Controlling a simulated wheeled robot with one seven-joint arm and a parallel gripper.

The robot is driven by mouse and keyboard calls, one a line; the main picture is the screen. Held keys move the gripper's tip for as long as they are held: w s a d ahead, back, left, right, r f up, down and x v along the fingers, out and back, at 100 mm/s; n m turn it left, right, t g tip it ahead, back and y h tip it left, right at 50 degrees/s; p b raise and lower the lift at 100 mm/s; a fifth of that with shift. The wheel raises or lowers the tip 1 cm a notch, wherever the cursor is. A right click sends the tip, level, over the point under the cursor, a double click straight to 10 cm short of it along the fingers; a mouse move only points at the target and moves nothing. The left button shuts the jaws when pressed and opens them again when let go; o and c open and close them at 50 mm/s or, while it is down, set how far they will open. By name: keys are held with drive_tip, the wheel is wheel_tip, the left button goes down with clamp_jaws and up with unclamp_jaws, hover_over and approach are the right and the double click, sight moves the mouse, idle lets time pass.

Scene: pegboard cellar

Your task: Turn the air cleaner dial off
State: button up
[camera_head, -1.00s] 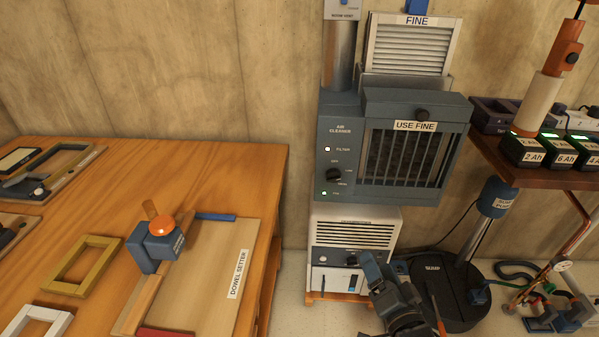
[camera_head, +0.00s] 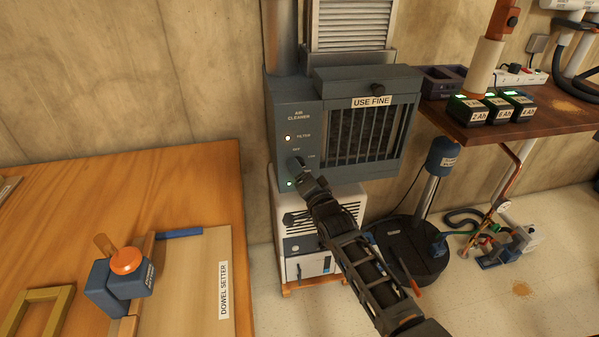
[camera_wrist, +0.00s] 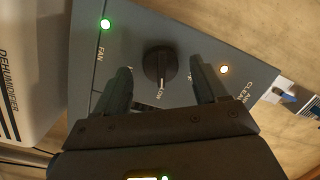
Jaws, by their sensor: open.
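The air cleaner (camera_head: 345,85) is a blue-grey box on the wall with a barred front labelled "USE FINE". Its black dial (camera_wrist: 158,64) sits on the left panel; the wrist view shows its pointer by the "LOW" mark. In the head view the dial is mostly hidden by my gripper (camera_head: 304,172). In the wrist view my gripper (camera_wrist: 164,80) is open, with one finger on each side of the dial and a visible gap to each.
A white dehumidifier (camera_head: 308,255) stands under the air cleaner, below my arm. A wooden bench (camera_head: 200,205) with a dowel setter is at left. A shelf with battery packs (camera_head: 495,105) is at right, with a round black base (camera_head: 405,250) below it.

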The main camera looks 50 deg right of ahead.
drive_tip(key=shift+w+d, duration=0.25)
drive_tip(key=shift+w, duration=0.3)
drive_tip(key=c, duration=1.1)
